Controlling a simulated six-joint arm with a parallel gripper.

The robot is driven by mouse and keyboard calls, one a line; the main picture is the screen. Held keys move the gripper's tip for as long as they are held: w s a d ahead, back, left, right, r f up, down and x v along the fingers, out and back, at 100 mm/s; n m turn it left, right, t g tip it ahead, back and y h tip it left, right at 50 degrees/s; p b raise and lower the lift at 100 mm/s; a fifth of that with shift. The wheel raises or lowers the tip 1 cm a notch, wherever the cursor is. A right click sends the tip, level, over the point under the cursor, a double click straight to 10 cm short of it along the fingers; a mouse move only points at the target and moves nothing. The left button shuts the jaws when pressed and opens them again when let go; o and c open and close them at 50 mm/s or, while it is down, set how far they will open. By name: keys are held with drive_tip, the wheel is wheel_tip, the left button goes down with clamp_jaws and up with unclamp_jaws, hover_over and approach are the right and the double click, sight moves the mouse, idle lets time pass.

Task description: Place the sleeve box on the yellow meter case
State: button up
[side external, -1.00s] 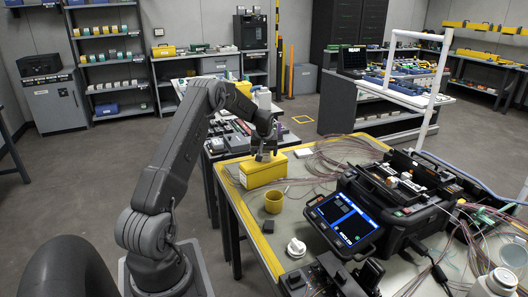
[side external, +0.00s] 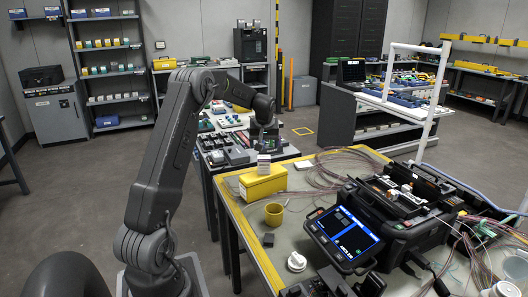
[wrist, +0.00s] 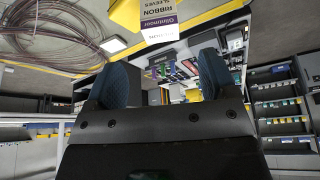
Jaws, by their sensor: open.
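The sleeve box (side external: 264,164) is a small white box with printed labels.
Loose fibre coils (side external: 345,165) lie at the back. A second bench with small parts (side external: 225,135) stands behind, under my gripper.

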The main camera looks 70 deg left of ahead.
drive_tip(key=s+d+r+m+t+h, duration=0.1)
drive_tip(key=d+r+m, duration=0.35)
drive_tip(key=d, duration=0.75)
drive_tip(key=s+d+r+m+t, duration=0.1)
drive_tip(key=d+r, duration=0.6)
drive_tip(key=d, duration=0.4)
drive_tip(key=s+d+f+m+t+h, duration=0.1)
drive_tip(key=s+d+m, duration=0.7)
drive_tip(key=s+d, duration=1)
drive_tip(key=d+f+h, duration=0.1)
drive_tip(key=d+h, duration=0.1)
drive_tip(key=d, duration=0.1)
drive_tip(key=shift+s+t, duration=0.25)
drive_tip(key=shift+t, duration=0.15)
